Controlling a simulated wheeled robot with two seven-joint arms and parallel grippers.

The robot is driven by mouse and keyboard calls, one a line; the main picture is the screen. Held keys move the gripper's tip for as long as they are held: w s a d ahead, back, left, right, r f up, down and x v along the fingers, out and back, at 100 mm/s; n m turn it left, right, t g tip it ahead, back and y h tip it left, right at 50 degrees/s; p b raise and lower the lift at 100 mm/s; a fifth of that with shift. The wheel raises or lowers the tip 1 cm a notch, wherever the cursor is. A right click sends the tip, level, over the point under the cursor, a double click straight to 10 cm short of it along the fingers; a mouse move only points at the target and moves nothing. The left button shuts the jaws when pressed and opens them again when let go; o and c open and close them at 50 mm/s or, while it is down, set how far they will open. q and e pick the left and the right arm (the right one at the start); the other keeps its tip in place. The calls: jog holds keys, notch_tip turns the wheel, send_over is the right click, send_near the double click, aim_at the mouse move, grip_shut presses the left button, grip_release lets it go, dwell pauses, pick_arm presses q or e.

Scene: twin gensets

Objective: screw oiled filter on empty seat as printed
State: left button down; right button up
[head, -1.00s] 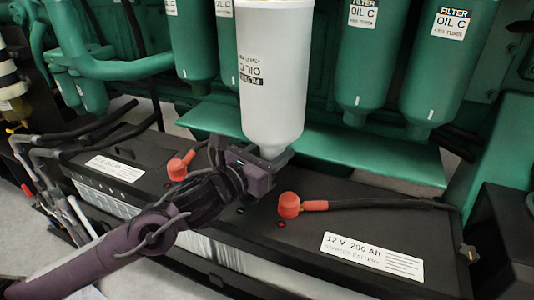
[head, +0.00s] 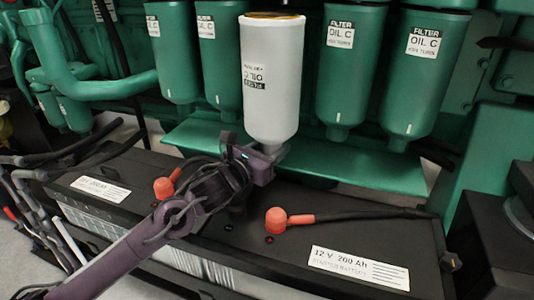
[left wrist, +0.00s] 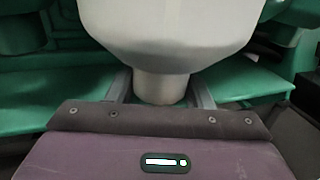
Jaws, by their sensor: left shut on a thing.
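The white filter (head: 272,85) is upright in front of the row of green filters in the head view. Its label reads upside down, and its open top end shows an amber-brown surface. My left gripper (head: 268,152) is shut on the narrow neck at its bottom. In the left wrist view, the filter's neck (left wrist: 160,88) sits between the two fingers of my left gripper (left wrist: 160,97). Green filters labelled OIL C (head: 350,65) hang on both sides of the white one. The empty seat cannot be made out; the area behind the white filter is hidden. My right gripper is not in view.
A green shelf (head: 375,170) runs below the hanging filters. Black batteries (head: 235,232) stand below it, with red terminal caps (head: 276,219) and a black cable (head: 365,214). Hoses and pipes crowd the left side. A black box (head: 500,240) stands at the right.

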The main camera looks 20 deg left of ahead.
pick_arm(q)
jog(key=shift+w+r+b, duration=0.2)
jog(key=shift+w+b, duration=0.1)
jog(key=shift+w, duration=1.15)
jog(key=shift+w+r+b, duration=0.15)
jog(key=shift+w+b, duration=0.1)
jog(key=shift+w, duration=1.2)
jog(key=shift+x, duration=0.9)
jog(key=shift+w+a, duration=0.15)
jog(key=shift+a, duration=0.05)
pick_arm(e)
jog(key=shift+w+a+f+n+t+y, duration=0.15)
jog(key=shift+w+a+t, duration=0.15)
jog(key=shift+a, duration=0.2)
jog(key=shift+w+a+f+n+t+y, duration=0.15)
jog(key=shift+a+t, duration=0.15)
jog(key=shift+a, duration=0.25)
pick_arm(q)
jog(key=shift+b, duration=0.4)
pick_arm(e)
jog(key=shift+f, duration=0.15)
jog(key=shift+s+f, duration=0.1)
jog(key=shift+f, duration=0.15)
pick_arm(q)
jog(key=shift+r, duration=0.2)
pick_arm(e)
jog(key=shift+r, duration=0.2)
